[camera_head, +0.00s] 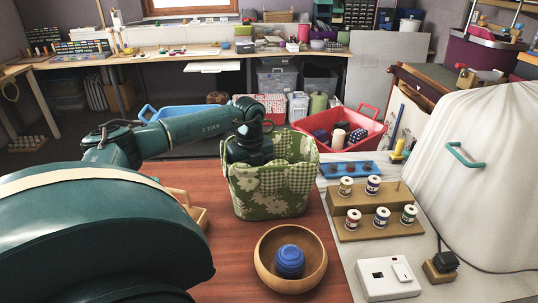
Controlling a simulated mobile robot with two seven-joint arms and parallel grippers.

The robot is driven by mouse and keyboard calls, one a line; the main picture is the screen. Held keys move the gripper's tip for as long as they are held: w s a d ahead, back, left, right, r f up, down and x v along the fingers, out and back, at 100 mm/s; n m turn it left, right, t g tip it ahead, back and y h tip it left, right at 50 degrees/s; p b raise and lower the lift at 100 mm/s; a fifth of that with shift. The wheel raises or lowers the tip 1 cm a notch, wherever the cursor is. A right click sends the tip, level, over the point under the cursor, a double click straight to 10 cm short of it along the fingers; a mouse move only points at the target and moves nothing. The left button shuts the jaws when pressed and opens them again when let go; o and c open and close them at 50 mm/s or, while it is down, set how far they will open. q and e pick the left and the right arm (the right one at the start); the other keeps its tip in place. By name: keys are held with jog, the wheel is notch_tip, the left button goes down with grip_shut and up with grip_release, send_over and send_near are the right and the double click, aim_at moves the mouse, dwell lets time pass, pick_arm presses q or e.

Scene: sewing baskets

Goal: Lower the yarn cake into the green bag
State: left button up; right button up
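The green bag (270,192), a patchwork of floral and checked cloth, stands open on the red-brown wooden table. My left arm reaches in from the left, and my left gripper (250,150) points down into the bag's mouth at its left side. The bag's front wall hides the fingertips, so I cannot see whether they hold anything. A blue, ribbed, rounded object that looks like yarn (290,261) sits in a wooden bowl (263,262) in front of the bag. I cannot tell whether it is the yarn cake. My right gripper is not in view.
Right of the bag, a stepped wooden rack (375,232) holds several thread spools, with a blue tray (349,169) behind it. A white box (388,278) lies in front. A red basket (338,122) stands behind the bag. A covered white shape (470,170) blocks the right.

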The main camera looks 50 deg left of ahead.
pick_arm(q)
jog(key=shift+f, duration=0.45)
dwell(0.6)
jog(key=o, duration=1.1)
jog(key=shift+c, duration=0.2)
notch_tip(320, 180, up, 13)
jog(key=shift+r, duration=0.15)
